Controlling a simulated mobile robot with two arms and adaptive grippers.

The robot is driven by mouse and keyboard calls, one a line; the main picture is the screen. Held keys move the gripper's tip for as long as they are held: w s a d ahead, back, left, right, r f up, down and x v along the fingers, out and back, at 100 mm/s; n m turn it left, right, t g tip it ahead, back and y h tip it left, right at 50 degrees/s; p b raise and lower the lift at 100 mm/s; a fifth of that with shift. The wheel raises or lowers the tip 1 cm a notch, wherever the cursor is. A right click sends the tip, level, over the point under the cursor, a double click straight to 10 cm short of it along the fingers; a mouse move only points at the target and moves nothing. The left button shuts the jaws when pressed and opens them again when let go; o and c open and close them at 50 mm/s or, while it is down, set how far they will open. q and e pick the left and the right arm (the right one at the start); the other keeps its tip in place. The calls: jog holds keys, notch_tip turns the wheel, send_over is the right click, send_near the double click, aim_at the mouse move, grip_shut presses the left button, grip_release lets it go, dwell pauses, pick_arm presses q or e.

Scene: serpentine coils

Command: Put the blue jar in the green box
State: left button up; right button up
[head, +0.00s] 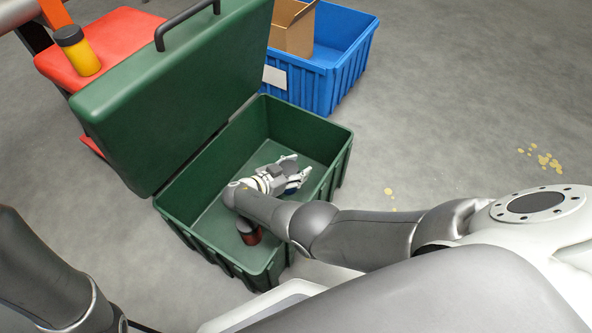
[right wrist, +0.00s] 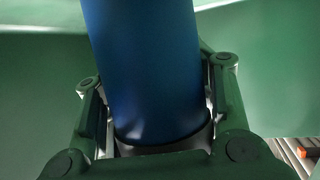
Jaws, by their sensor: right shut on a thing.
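The green box (head: 344,150) stands on the floor with its lid (head: 180,90) swung open to the left. My right gripper (head: 296,172) reaches down inside the box and is shut on the blue jar (right wrist: 145,65). In the right wrist view the jar fills the middle, with a finger on each side and green walls around. In the head view only a small bit of the jar shows between the fingers. I cannot tell whether it touches the box floor. My left gripper is out of view.
A red and black jar (head: 248,234) is in the box's near part, partly behind my right arm. A blue crate (head: 345,70) holding a cardboard box (head: 291,28) stands behind. A yellow jar (head: 78,52) sits on a red surface (head: 125,30). Yellowish bits (head: 545,160) lie on open floor at right.

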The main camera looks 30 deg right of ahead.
jog(key=o, duration=1.4)
jog(key=shift+f, duration=0.1)
jog(key=shift+r, duration=0.2)
